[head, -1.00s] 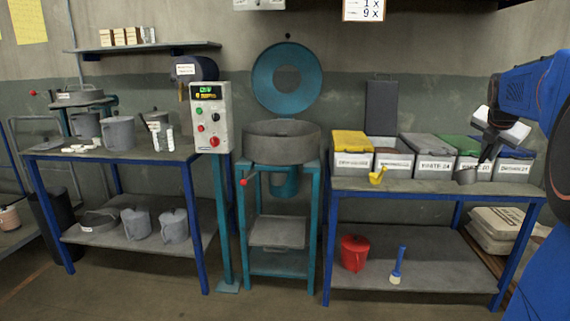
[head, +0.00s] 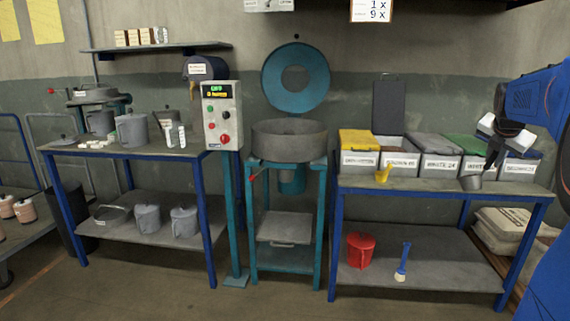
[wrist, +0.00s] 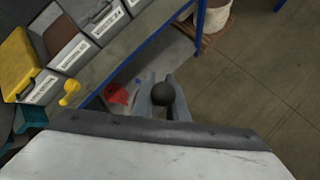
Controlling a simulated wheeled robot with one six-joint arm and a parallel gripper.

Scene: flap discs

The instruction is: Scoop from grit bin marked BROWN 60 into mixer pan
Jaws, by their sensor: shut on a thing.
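My gripper (head: 493,160) is at the right in the head view, in front of the green- and blue-lidded bins.
A yellow scoop (head: 383,173) lies on the bench before the bins. A red bucket (head: 360,250) and a brush (head: 402,262) are on the lower shelf. A control box (head: 222,116) stands left of the pan. Open floor lies in front.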

